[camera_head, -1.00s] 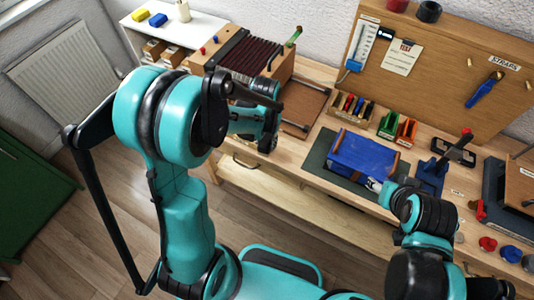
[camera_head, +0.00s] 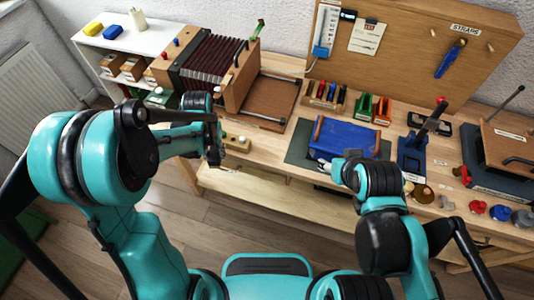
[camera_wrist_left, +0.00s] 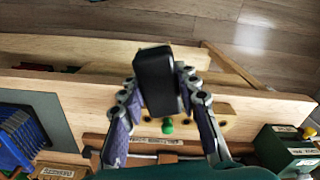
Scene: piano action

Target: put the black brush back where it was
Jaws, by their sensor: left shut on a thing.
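The black brush shows as a dark block (camera_wrist_left: 155,80) between the fingers of my left gripper (camera_wrist_left: 160,85) in the left wrist view. My left gripper is shut on it. In the head view this gripper (camera_head: 212,150) hangs at the front edge of the bench, left of the blue block; there the brush is hard to make out against the dark gripper. My right gripper (camera_head: 332,167) is at the front left of the blue block (camera_head: 343,139), and its fingers are too small to read. I cannot tell which spot the brush came from.
A small wooden holder with knobs (camera_head: 237,143) is beside my left gripper. The accordion-like bellows (camera_head: 210,55) and a brown tray (camera_head: 264,99) stand behind. Colored bins (camera_head: 374,108) and a wooden tool board (camera_head: 405,50) with a blue-handled brush (camera_head: 449,60) line the back.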

